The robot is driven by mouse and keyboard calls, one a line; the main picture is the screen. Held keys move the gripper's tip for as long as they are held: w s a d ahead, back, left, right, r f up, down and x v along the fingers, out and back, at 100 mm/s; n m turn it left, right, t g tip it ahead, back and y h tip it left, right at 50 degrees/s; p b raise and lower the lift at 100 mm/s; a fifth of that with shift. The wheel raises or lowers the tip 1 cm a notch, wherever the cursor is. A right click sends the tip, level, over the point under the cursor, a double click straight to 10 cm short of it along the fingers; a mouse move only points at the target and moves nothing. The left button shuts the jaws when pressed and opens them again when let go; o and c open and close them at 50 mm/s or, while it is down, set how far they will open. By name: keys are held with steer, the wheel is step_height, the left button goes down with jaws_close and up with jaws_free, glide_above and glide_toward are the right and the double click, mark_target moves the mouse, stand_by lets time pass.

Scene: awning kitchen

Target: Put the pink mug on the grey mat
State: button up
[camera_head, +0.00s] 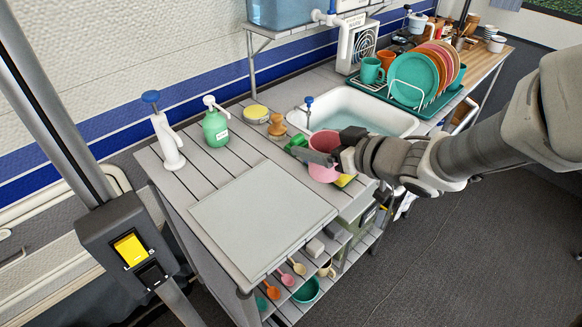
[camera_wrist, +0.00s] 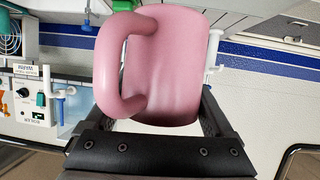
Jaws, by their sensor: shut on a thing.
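The pink mug (camera_head: 322,171) is at my gripper, between the sink and the grey mat. In the wrist view the mug (camera_wrist: 175,60) fills the middle, with its handle (camera_wrist: 103,65) toward the left. My gripper (camera_head: 333,157) is shut on the mug, with a finger (camera_wrist: 213,115) visible at its right side. The head view does not clearly show whether the mug touches the counter. The grey mat (camera_head: 262,220) lies flat and bare on the near end of the counter, to the left of and nearer than the mug.
A green pump bottle (camera_head: 215,127) and a white tap-like dispenser (camera_head: 168,143) stand behind the mat. A wooden-handled brush (camera_head: 277,125) and a yellow-lidded tin (camera_head: 256,113) are near the sink (camera_head: 350,110). A yellow sponge (camera_head: 344,180) lies beside the mug. A dish rack (camera_head: 395,92) stands beyond.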

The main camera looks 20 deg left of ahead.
steer(key=shift+w+d+r, duration=0.1)
steer(key=shift+d, duration=0.05)
steer(key=shift+w+a+f+b, duration=0.25)
steer(key=shift+a+f+b, duration=1)
steer(key=shift+a+f, duration=0.6)
steer(key=shift+w+a+f+b, duration=0.3)
steer(key=shift+a+f+b, duration=0.9)
steer(key=shift+a+f, duration=0.7)
steer(key=shift+w+a+f+b, duration=0.25)
steer(key=shift+a+f+b, duration=1)
steer(key=shift+a+f, duration=0.6)
steer(key=shift+a+r, duration=0.1)
